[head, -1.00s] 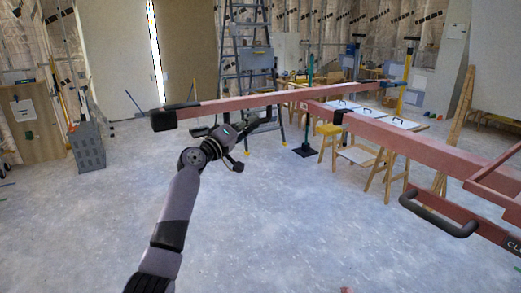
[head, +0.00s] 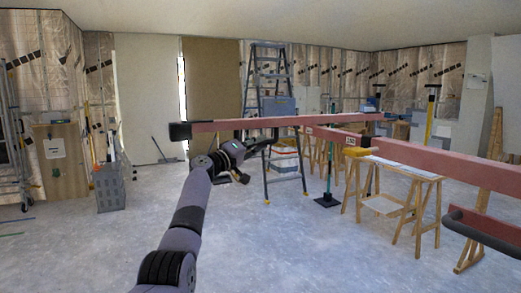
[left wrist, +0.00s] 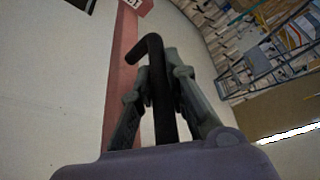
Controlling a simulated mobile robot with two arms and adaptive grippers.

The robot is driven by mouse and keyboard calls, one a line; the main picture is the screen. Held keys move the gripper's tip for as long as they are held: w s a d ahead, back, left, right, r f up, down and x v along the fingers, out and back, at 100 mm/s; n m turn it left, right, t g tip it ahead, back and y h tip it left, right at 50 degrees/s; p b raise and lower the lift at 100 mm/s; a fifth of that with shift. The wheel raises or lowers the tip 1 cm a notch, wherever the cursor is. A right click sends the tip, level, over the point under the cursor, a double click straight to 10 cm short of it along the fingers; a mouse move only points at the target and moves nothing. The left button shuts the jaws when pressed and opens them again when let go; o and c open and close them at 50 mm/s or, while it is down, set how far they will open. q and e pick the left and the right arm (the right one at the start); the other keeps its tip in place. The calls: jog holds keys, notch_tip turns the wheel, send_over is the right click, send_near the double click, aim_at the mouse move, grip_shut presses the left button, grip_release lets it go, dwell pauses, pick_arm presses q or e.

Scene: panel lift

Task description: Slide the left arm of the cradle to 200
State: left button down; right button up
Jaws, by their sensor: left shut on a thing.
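The cradle's left arm is a long red bar (head: 225,126) across the middle of the head view, with a black cap (head: 180,131) at its left end. It meets the red main beam (head: 420,166) on the right. My left gripper (head: 262,144) is just below the bar. In the left wrist view its fingers (left wrist: 165,75) are closed around a bent black handle (left wrist: 150,48), with the red bar (left wrist: 118,85) behind it. Small pale labels (head: 309,130) sit near the joint, too small to read. My right gripper is out of view.
A stepladder (head: 268,75) stands behind the bar. Wooden trestles (head: 400,195) stand under the beam on the right, and a black handle (head: 485,228) juts out at lower right. A grey bin (head: 110,188) is at left. The floor around my left arm is clear.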

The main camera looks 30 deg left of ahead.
pick_arm(q)
jog(key=shift+a, duration=0.3)
jog(key=c, duration=1.6)
grip_release()
jog(key=shift+o, duration=0.2)
jog(key=v, duration=1.2)
jog(key=shift+w+d+f, duration=0.1)
